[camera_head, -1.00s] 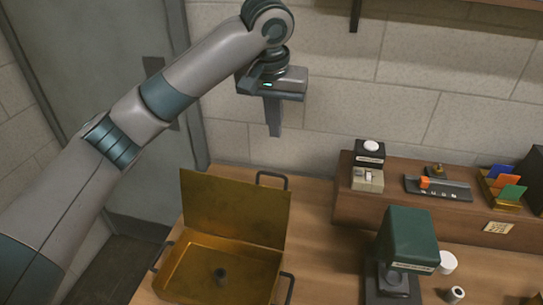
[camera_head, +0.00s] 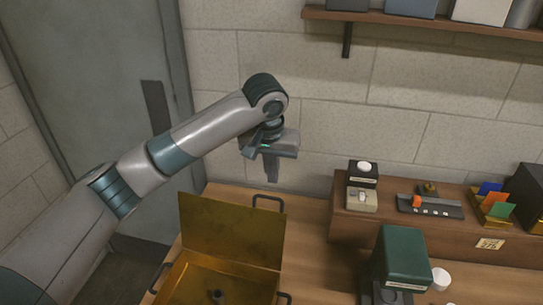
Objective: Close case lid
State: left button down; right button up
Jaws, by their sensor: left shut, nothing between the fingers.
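The brass-coloured case (camera_head: 190,288) sits on the left part of the table. Its lid (camera_head: 232,230) stands open, upright at the back edge of the case. A small dark round part (camera_head: 217,296) lies inside the case. My left gripper (camera_head: 272,172) is shut and empty, pointing down. It is above and behind the lid, near the wall, and does not appear to touch the lid. My right gripper is not in view.
A dark handle (camera_head: 268,202) stands at the table's back edge behind the lid. A green lamp-like device (camera_head: 402,258) stands right of the case. A raised wooden shelf (camera_head: 345,226) holds small boxes and coloured cards. A wall shelf (camera_head: 430,24) hangs above.

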pick_arm(q)
jog(key=s+p, duration=0.1)
jog(key=s, duration=0.1)
jog(key=s+a+f+p, duration=0.1)
jog(key=shift+s+f+p, duration=0.1)
jog(key=shift+s+p, duration=0.2)
jog(key=shift+p, duration=0.05)
dwell(0.4)
